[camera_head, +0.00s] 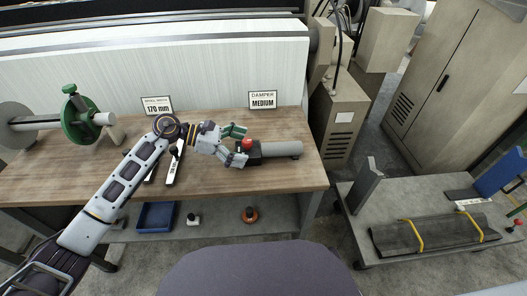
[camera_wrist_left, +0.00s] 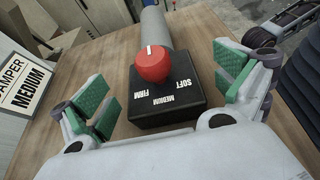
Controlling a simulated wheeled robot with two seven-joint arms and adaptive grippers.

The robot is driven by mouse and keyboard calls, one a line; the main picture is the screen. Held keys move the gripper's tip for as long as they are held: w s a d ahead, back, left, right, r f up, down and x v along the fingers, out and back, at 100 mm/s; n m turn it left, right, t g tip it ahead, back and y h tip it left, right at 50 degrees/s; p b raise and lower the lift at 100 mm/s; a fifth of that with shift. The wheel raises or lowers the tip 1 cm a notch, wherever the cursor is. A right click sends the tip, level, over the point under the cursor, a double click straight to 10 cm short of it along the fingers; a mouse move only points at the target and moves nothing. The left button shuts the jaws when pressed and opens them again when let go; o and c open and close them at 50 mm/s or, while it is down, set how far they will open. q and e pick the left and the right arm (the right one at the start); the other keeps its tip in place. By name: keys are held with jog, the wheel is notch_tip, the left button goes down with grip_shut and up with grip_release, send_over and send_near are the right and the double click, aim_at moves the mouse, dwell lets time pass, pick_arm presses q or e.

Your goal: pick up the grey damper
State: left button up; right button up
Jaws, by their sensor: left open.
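The grey damper lies on the wooden bench, its grey cylinder (camera_head: 281,149) pointing right. It has a black box with a red knob (camera_head: 247,144) at its left end. In the left wrist view the box (camera_wrist_left: 168,108) carries the words FIRM, MEDIUM and SOFT, and the cylinder (camera_wrist_left: 156,28) runs away behind the red knob (camera_wrist_left: 152,64). My left gripper (camera_head: 238,145) is open at the box end. Its green-padded fingers stand on either side of the box, with visible gaps in the wrist view. My right gripper is not in view.
A sign reading DAMPER MEDIUM (camera_head: 263,100) stands behind on the bench (camera_head: 300,180). A green-flanged roller (camera_head: 78,118) is at the left. A blue tray (camera_head: 156,216) sits on the lower shelf. A trolley (camera_head: 400,195) with a strapped dark bundle stands right.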

aim_at(268, 151)
pick_arm(q)
jog(key=x, duration=0.2)
jog(key=shift+d+f, duration=0.1)
jog(key=shift+d, duration=0.15)
jog(key=shift+d+f, duration=0.1)
jog(key=shift+d, duration=0.1)
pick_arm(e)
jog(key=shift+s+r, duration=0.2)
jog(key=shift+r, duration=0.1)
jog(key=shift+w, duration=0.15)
pick_arm(q)
jog(key=c, duration=1.3)
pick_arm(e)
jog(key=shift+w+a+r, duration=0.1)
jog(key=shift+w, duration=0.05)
pick_arm(q)
jog(key=shift+c, duration=0.4)
